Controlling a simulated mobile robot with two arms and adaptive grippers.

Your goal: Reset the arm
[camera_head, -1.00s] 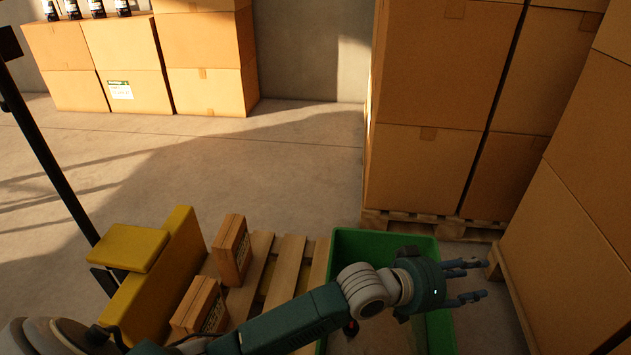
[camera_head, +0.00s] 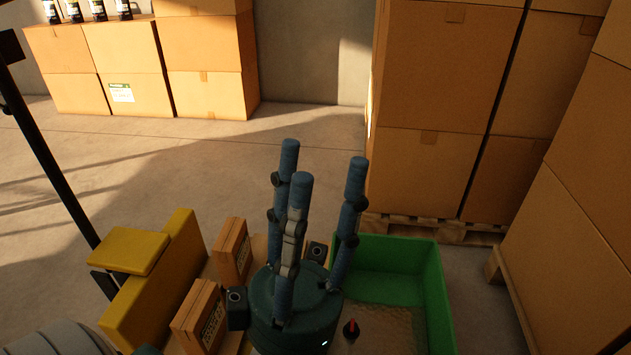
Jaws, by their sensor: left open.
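My left gripper (camera_head: 322,180) stands upright at the lower middle of the head view, its blue fingers pointing up. The fingers are spread apart with nothing between them, so it is open. My right gripper is not in the picture.
A green bin (camera_head: 436,290) holds a small red-and-black object (camera_head: 351,329). Large cartons (camera_head: 440,70) are stacked on a pallet (camera_head: 450,231) at right. Floor beyond is clear.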

